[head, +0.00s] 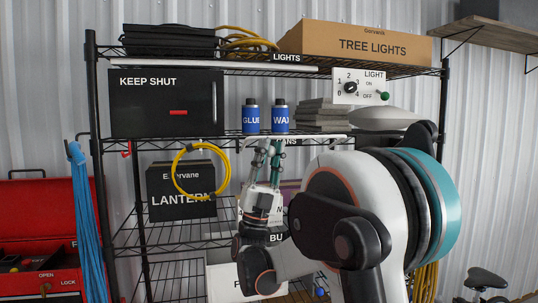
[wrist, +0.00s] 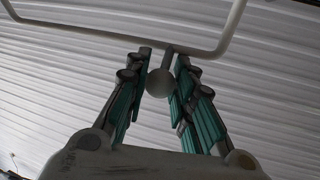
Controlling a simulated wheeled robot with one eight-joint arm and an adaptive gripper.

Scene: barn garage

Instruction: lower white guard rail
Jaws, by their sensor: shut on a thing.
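The white guard rail (head: 325,138) runs along the front edge of the middle shelf in the head view. In the wrist view the rail (wrist: 234,22) is a bent white bar across the top, with a short stem ending in a round pale knob (wrist: 160,82). My gripper (head: 267,146) is raised to the rail from below. In the wrist view its teal-padded fingers (wrist: 160,75) close around the stem and knob from both sides.
Blue GLUE (head: 250,117) and WAX (head: 280,117) bottles stand on the middle shelf just behind the rail. A grey stack (head: 322,115) and a light switch panel (head: 360,87) are to the right. A yellow cable loop (head: 201,172) hangs left of my gripper, before the LANTERN box (head: 165,190).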

